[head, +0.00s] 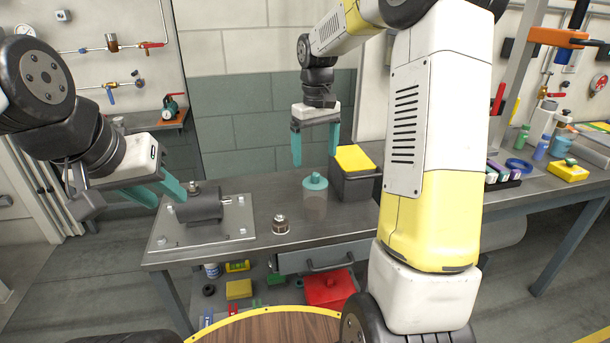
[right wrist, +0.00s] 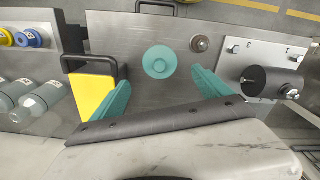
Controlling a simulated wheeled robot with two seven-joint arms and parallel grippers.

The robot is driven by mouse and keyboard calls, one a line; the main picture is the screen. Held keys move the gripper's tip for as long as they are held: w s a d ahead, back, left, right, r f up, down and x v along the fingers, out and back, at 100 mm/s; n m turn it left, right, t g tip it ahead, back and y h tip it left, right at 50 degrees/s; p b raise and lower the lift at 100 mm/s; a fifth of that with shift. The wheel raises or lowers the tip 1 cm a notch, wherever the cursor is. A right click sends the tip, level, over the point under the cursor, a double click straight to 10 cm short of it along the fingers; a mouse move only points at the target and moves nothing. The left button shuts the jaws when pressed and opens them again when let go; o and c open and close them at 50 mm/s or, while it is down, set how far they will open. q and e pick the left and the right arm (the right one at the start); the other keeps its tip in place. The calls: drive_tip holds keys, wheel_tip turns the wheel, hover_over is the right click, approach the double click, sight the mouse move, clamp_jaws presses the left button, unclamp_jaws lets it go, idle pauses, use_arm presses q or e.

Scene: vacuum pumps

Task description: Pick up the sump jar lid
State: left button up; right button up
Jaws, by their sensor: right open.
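The sump jar lid (head: 315,181) is a teal disc with a small knob. In the right wrist view the lid (right wrist: 160,62) shows from above, ahead of and between the fingers. My right gripper (head: 316,160) is open and empty, pointing down above the lid and apart from it. My left gripper (head: 166,197) is at the left by the grey pump cylinder (head: 199,206). Its teal fingers look apart, with nothing seen between them.
A dark box with a yellow top (head: 354,158) stands close to the right of the jar. A small metal fitting (head: 280,224) stands front left of it. The pump cylinder lies on a metal plate (head: 241,218) at the left. Bare bench (head: 262,195) lies between the plate and the jar.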

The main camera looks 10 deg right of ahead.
sight(316, 174)
wheel_tip(316, 174, down, 7)
drive_tip(key=shift+s+f, duration=0.1)
drive_tip(key=shift+s, duration=0.05)
drive_tip(key=c, duration=1.4)
